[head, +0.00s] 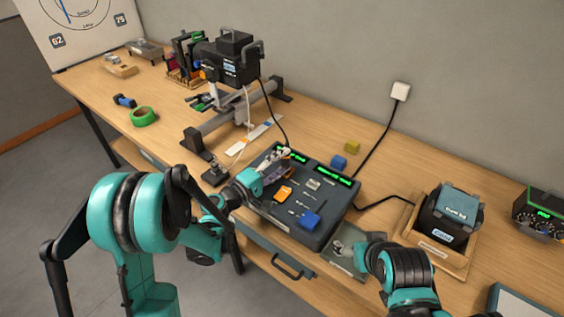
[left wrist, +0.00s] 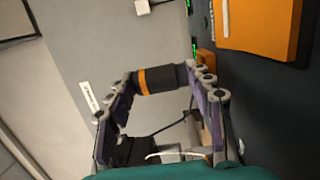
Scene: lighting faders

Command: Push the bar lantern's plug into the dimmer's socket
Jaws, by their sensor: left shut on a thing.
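The plug (left wrist: 160,79), a black cylinder with an orange band, lies across between the fingertips of my left gripper (left wrist: 158,92) in the left wrist view. The gripper is shut on it. In the head view my left gripper (head: 272,166) is over the rear left part of the dark dimmer (head: 318,195), and its fingers hide the plug. The plug's end points toward the dimmer's side in the wrist view; I cannot make out the socket or any contact. The black bar lantern (head: 228,62) hangs on a grey bar, with a black cable running down toward the gripper.
The dimmer carries an orange cap (head: 284,193) and a blue cap (head: 309,220). My right gripper (head: 344,247) is low by a grey mat (head: 342,264); its jaws are unclear. A black box (head: 446,222) stands in a wooden tray at right. Green tape (head: 144,117) lies at left.

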